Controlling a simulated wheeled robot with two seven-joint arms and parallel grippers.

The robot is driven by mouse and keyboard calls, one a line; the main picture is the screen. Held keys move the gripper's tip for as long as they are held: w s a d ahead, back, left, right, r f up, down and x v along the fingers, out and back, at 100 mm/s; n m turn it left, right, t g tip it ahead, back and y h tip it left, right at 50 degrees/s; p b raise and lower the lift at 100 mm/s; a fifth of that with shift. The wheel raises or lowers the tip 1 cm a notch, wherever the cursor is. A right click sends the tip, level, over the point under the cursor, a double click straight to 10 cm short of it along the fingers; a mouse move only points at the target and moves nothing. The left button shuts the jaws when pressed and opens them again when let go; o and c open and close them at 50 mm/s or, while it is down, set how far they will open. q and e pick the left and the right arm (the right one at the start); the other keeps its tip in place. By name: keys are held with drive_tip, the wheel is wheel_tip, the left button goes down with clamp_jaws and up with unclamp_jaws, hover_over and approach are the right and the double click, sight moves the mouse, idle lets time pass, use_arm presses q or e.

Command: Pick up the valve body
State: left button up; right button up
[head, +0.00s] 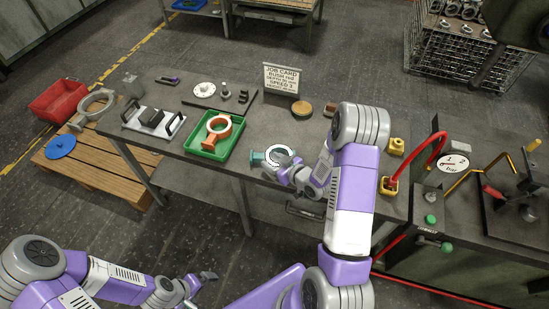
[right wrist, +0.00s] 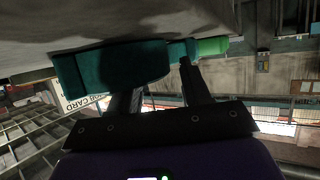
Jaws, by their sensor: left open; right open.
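A teal valve body (head: 259,156), ring-shaped with a short neck, lies on the workbench near its front edge. An orange valve body (head: 211,143) lies in the green tray (head: 194,152) to its left. My right gripper (head: 284,174) is open at the near right side of the teal ring and partly covers it. In the right wrist view the teal body (right wrist: 108,68) lies across the tips of my open fingers (right wrist: 158,80); I cannot tell whether they touch it. My left gripper (head: 200,281) is open and empty, low in front of the bench.
On the workbench (head: 262,114) stand a job card (head: 281,78), a brown round piece (head: 301,108), a white flange (head: 204,90) and a fixture plate (head: 153,121). A pressure gauge (head: 455,162) stands at right.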

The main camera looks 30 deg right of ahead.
clamp_jaws()
drive_tip(key=shift+s, duration=0.1)
drive_tip(key=shift+s+f, duration=0.2)
idle(0.9)
drive_tip(key=shift+w+r, duration=0.15)
drive_tip(key=shift+r, duration=0.05)
